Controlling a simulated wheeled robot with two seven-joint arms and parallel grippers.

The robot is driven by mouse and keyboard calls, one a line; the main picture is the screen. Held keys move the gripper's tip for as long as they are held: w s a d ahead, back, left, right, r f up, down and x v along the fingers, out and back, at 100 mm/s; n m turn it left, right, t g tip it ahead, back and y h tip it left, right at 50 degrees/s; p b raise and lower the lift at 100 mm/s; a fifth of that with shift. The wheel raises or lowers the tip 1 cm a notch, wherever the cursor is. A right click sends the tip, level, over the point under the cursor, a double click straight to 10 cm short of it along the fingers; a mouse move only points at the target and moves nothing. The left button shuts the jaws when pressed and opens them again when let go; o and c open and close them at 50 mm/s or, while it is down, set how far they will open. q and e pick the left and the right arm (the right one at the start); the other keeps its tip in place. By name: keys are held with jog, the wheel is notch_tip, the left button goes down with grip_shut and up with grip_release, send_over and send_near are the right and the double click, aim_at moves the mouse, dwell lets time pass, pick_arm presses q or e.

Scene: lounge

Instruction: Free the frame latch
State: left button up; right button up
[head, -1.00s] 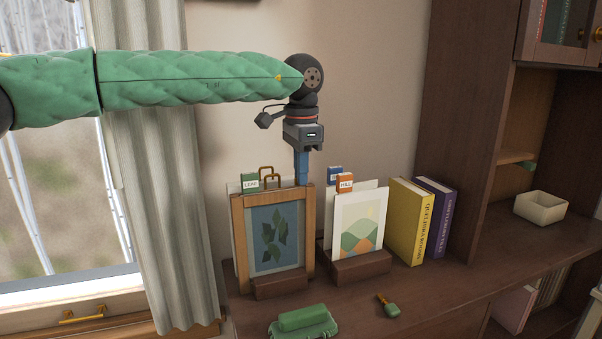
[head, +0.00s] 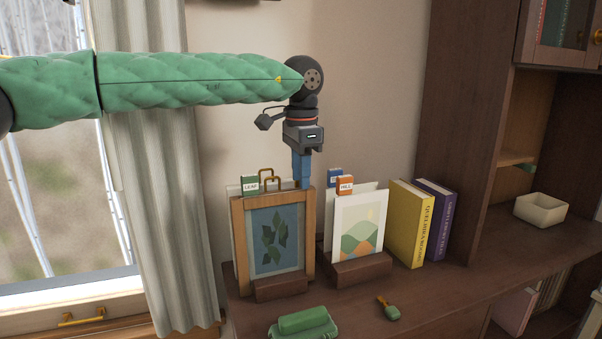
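A wooden picture frame (head: 240,247) with a blue leaf print stands upright in a dark wooden stand (head: 281,287) on the cabinet top. Bronze loops (head: 267,173), which may be the latch, show at its top edge beside a green LEAF tag (head: 250,185). My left gripper (head: 302,180) points down at the frame's top right corner, right of the loops. Its blue fingertips end near the frame's top edge. Whether they touch it, and any gap between them, cannot be made out. My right gripper is out of view.
A second stand (head: 362,270) to the right holds a hill print (head: 360,228) with an orange tag (head: 345,185). Yellow (head: 411,225) and purple (head: 437,220) books stand beside it. A green case (head: 304,322) and a small green-handled tool (head: 389,308) lie in front.

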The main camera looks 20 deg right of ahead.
pick_arm(q)
notch_tip(320, 180, up, 7)
jog(key=shift+r, duration=0.35)
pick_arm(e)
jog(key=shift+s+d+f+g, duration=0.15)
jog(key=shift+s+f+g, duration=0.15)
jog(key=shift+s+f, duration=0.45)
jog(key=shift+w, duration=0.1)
